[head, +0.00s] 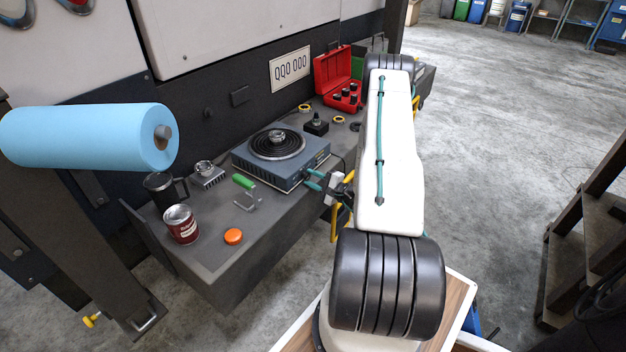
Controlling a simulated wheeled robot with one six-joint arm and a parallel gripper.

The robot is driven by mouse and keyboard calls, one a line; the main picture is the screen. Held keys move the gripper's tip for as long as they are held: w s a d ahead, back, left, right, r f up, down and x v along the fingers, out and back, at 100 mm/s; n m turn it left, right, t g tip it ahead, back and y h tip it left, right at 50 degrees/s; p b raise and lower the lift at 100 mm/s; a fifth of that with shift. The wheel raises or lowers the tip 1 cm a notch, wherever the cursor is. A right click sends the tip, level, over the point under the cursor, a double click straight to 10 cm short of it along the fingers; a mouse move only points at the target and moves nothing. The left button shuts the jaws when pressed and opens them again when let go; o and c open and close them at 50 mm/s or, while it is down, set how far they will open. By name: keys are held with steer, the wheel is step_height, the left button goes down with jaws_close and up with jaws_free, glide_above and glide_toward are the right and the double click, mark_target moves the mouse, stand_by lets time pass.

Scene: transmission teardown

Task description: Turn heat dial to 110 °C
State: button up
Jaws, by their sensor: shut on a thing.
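The hot plate (262,172) is a blue-grey box with a black coil (277,142) on top, standing on the grey bench. A small metal part sits on the middle of the coil. My gripper (311,179) has teal fingers and reaches in from the right to the hot plate's front panel. The fingers are shut on the heat dial at that panel. The dial itself is hidden or too small to make out, so its setting and marks cannot be read.
The bench (205,255) also holds a green-handled tool (243,181), an orange cap (233,236), a red can (181,225), a black mug (165,189) and a ribbed metal part (206,174). A red case (338,80) stands open behind. A blue roll (85,137) hangs at left.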

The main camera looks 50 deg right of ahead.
steer(key=m, duration=1.5)
steer(key=shift+m, duration=0.3)
steer(key=m, duration=0.3)
steer(key=shift+m, duration=0.4)
steer(key=m, duration=0.8)
steer(key=shift+m, duration=1.8)
